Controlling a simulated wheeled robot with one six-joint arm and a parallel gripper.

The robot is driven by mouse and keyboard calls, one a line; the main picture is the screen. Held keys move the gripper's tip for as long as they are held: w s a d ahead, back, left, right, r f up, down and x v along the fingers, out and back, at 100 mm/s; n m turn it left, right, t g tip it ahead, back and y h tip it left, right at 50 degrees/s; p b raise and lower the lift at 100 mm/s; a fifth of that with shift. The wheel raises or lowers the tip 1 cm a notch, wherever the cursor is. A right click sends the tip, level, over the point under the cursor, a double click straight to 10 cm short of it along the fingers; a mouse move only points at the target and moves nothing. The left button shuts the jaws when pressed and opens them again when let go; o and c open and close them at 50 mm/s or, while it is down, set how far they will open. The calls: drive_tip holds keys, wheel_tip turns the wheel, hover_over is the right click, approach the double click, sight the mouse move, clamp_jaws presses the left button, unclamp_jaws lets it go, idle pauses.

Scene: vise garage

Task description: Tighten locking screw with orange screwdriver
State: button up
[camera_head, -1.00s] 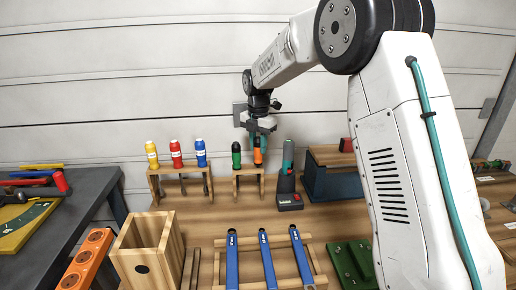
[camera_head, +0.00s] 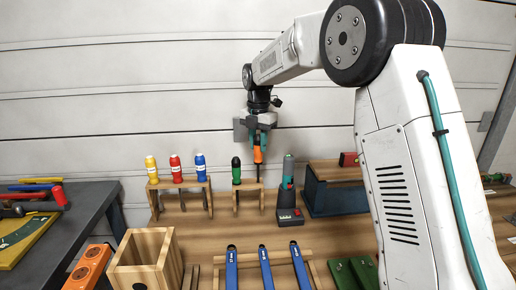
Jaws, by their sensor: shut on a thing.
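My gripper (camera_head: 258,136) is above the small wooden holder in the middle of the bench. It is shut on the orange screwdriver (camera_head: 258,155), which hangs upright with its thin shaft (camera_head: 258,172) pointing down. The shaft shows in front of the wall above or beside the holder's right end. The small wooden holder (camera_head: 249,187) also carries a green-handled screwdriver (camera_head: 236,172). I cannot make out the locking screw in this view.
A wooden rack (camera_head: 180,185) holds yellow, red and blue drivers at left. A teal cordless driver (camera_head: 288,172) with a dark base (camera_head: 290,217) stands right. A grey table (camera_head: 90,205) stands left.

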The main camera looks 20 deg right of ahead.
drive_tip(key=shift+r, duration=2.5)
drive_tip(key=o, duration=0.3)
clamp_jaws()
